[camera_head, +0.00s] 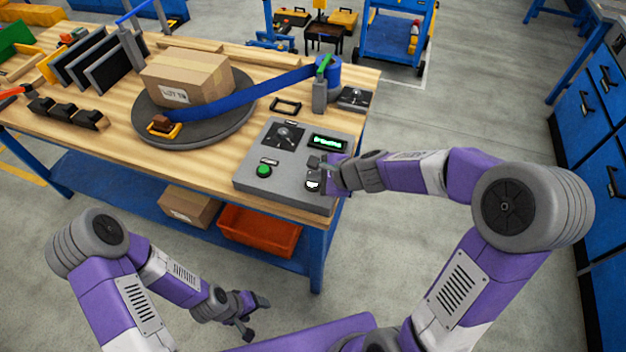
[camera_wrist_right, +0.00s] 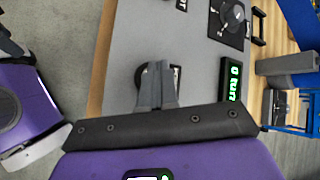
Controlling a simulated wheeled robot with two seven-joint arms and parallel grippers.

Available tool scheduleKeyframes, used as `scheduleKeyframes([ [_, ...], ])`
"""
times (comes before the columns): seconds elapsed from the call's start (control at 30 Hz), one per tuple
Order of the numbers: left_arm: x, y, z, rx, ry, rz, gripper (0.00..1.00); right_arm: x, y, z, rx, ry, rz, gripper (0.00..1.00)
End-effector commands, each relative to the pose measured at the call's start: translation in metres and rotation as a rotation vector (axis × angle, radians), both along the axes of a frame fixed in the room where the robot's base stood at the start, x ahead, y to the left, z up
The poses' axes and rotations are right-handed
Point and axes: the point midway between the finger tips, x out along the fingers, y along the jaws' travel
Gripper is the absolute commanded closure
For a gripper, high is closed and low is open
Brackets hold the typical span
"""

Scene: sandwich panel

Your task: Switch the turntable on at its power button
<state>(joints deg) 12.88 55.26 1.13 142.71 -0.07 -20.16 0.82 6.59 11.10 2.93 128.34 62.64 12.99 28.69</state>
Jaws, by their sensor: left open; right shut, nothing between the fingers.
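The turntable (camera_head: 225,128) is a dark grey disc on the wooden bench, carrying a cardboard box (camera_head: 188,78). The grey control panel (camera_head: 245,182) stands at the bench's near right; it also shows in the right wrist view (camera_wrist_right: 140,35). It has a green button (camera_head: 264,170), a dial (camera_head: 285,137) and a display with lit green text (camera_head: 327,141). A round black-and-white button (camera_head: 312,184) sits near its front right. My right gripper (camera_head: 316,164) is shut and empty over this button, partly hiding it in the wrist view; contact cannot be told. My left gripper (camera_head: 256,314) is open, low before the bench.
A blue strap (camera_head: 240,101) runs across the turntable to a blue post (camera_head: 327,75). A black frame-like handle (camera_head: 286,106) lies behind the panel. Dark panels (camera_head: 100,65) stand at the left. An orange bin (camera_head: 260,232) sits on the lower shelf. Blue cabinets (camera_head: 590,130) stand right.

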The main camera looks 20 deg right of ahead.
Motion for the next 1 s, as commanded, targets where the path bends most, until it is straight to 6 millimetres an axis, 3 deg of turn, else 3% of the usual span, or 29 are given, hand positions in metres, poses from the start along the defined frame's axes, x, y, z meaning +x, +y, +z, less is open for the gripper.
scheduleKeyframes([
  [0.37,0.0,0.0,0.005,0.0,0.0,0.0,0.33,0.0,0.0,0.006,0.0,-0.001,-0.001,1.0],
  [1.0,0.0,0.0,0.06,0.0,0.0,0.0,0.33,0.0,0.0,0.064,0.001,-0.002,-0.001,1.0],
])
